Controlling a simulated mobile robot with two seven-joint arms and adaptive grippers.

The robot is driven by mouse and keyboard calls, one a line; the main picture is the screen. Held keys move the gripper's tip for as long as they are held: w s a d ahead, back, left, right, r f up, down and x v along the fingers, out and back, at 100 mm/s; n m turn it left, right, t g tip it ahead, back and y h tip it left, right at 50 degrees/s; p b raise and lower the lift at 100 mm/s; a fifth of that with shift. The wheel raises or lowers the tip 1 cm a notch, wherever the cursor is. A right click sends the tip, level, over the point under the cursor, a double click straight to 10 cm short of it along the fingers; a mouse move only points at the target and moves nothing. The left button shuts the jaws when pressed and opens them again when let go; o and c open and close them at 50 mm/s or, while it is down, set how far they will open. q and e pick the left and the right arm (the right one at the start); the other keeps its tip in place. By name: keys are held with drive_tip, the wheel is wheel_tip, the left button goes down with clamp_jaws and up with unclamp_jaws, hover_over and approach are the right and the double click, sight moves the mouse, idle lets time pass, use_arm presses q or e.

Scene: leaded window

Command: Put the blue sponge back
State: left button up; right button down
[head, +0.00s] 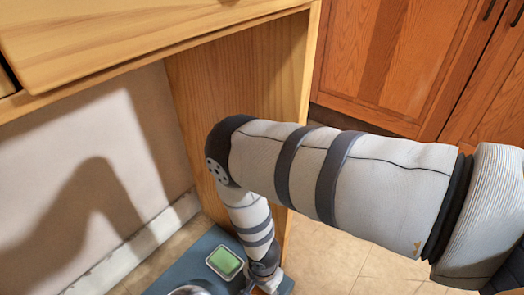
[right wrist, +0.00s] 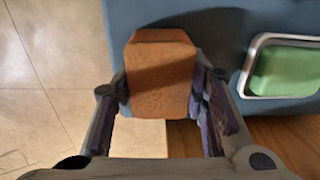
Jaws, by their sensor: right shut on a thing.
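My right gripper (right wrist: 160,97) is shut on an orange-brown block (right wrist: 160,75), with one finger on each side of it in the right wrist view. The block is over or at the edge of a blue mat or tray; I cannot tell whether it touches. In the head view my right gripper (head: 263,280) is at the bottom, mostly hidden by my arm, with a bit of orange by it. No blue sponge can be made out in either view. My left gripper is not in view.
The blue mat or tray (head: 203,248) lies under a wooden cabinet (head: 240,75). On it, a green block sits in a metal-rimmed dish (head: 239,270), left of my gripper. A shiny round thing (head: 188,290) is cut off below. Tiled floor (head: 330,255) is open to the right.

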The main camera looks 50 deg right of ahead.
drive_tip(key=c, duration=1)
unclamp_jaws()
drive_tip(key=shift+f, duration=0.15)
drive_tip(key=shift+o, duration=0.2)
wheel_tip(320, 180, up, 7)
drive_tip(key=p, duration=0.3)
drive_tip(key=shift+r+p, duration=0.2)
drive_tip(key=shift+p, duration=0.15)
drive_tip(key=shift+r, duration=0.25)
drive_tip(key=s+a+r+n+g, duration=0.1)
drive_tip(key=s+r+n+g, duration=0.3)
drive_tip(key=s, duration=1.5)
drive_tip(key=s+a+n+g, duration=0.1)
drive_tip(key=s+n+g, duration=0.4)
drive_tip(key=s, duration=1.3)
drive_tip(key=s+r+n, duration=0.8)
drive_tip(key=s+r, duration=0.3)
drive_tip(key=s, duration=0.1)
drive_tip(key=shift+s+d+g, duration=0.15)
drive_tip(key=shift+s+g, duration=0.2)
drive_tip(key=shift+g, duration=0.05)
